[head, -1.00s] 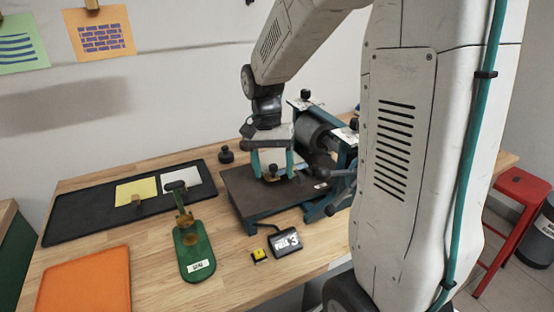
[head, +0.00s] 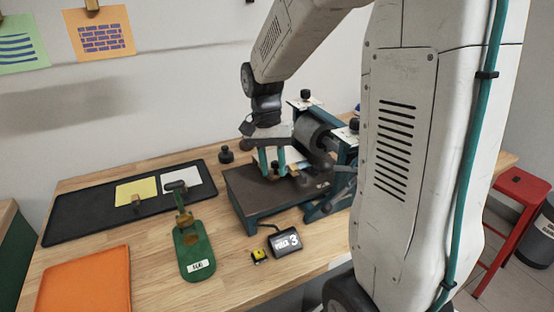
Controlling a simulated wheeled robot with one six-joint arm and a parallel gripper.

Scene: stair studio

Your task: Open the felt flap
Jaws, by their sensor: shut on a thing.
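The press (head: 316,133) stands at the right of the workbench in the head view, with a grey roller and a dark flat bed (head: 250,198). My gripper (head: 273,172), with teal fingers, is over the bed, in front of the roller. It is shut on a small dark-topped piece between its fingertips, which appears to be the grip of the felt flap. A tan and pale strip (head: 298,160) shows right of the fingers, beside the roller. It may be part of the flap or a sheet under it. My wrist and fingers hide much of the flap, so its angle is unclear.
A black tray (head: 80,214) with yellow and white sheets lies left. A green holder (head: 194,252), an orange pad (head: 88,284), a small yellow item (head: 259,257) and a dark block (head: 285,242) marked 3 stand nearer. A red stool (head: 522,186) is at right.

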